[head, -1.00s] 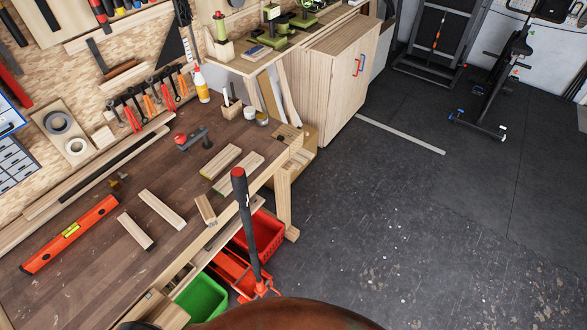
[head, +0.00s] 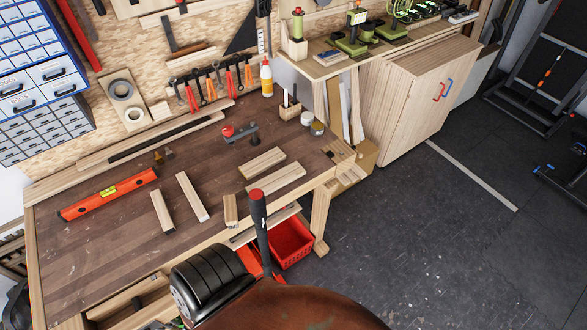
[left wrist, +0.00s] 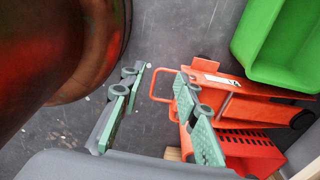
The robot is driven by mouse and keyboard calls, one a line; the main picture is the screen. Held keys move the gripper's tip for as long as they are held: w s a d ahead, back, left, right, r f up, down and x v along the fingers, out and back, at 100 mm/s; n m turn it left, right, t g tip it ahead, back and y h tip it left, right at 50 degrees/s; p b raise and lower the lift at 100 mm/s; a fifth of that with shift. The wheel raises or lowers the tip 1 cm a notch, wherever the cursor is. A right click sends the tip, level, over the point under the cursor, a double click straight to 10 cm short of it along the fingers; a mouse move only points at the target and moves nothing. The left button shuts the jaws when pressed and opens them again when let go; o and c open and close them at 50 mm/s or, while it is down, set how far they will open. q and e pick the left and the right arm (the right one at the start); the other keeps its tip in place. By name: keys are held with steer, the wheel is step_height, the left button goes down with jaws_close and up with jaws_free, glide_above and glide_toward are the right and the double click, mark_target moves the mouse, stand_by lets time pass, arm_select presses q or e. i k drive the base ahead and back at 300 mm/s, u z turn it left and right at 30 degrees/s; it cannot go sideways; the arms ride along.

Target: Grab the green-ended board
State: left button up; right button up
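Several short light-wood boards lie flat on the brown workbench (head: 100,240). Two lie side by side toward the right: an upper board (head: 262,163) and a lower board (head: 276,178). The lower one's near-left end looks faintly greenish, but the colour is too small to be sure. Three more lie left of them: a left board (head: 162,212), a middle board (head: 192,197) and a short board (head: 230,210). In the left wrist view my left gripper (left wrist: 158,88) is open and empty, above the floor with no board between its fingers. My right gripper is not in view.
A red-tipped black handle (head: 259,225) rises at the bench's front edge. A red bin (head: 290,243) sits below. An orange level (head: 107,195) and a red-knobbed clamp (head: 240,133) lie on the bench. The left wrist view shows a green bin (left wrist: 275,50) and orange-red equipment (left wrist: 230,100).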

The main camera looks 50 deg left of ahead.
mark_target(282, 177)
steer(key=z, duration=0.05)
steer(key=i, duration=1.15)
steer(key=u, duration=3.8)
